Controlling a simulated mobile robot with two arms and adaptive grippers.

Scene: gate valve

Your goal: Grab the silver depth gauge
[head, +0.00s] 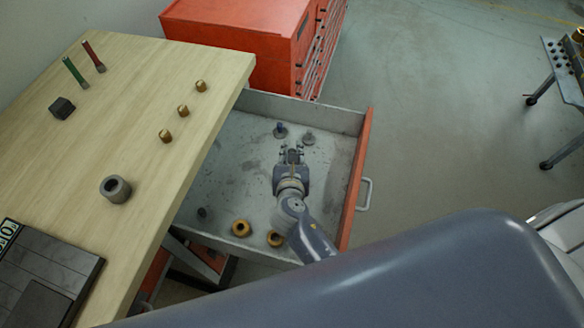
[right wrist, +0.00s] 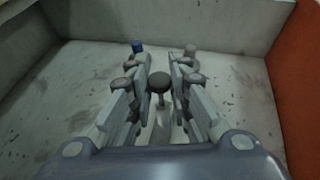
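A grey, round-topped piece on a thin stem (right wrist: 160,83) stands between the fingers of my right gripper in the right wrist view; it looks like the silver depth gauge, though its top is dark in shadow. My right gripper (head: 292,155) is low inside the open drawer, and it also shows in the right wrist view (right wrist: 160,80). Its fingers are apart, with a gap on each side of the stem. In the head view the gripper mostly hides this piece. My left gripper is out of view.
Beyond the fingers stand a blue-topped piece (head: 280,130) and a grey-topped piece (head: 308,138). Brass rings (head: 240,228) lie nearer in the drawer (head: 240,150). The orange drawer front (head: 354,180) is to the right, the wooden tabletop (head: 140,150) to the left.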

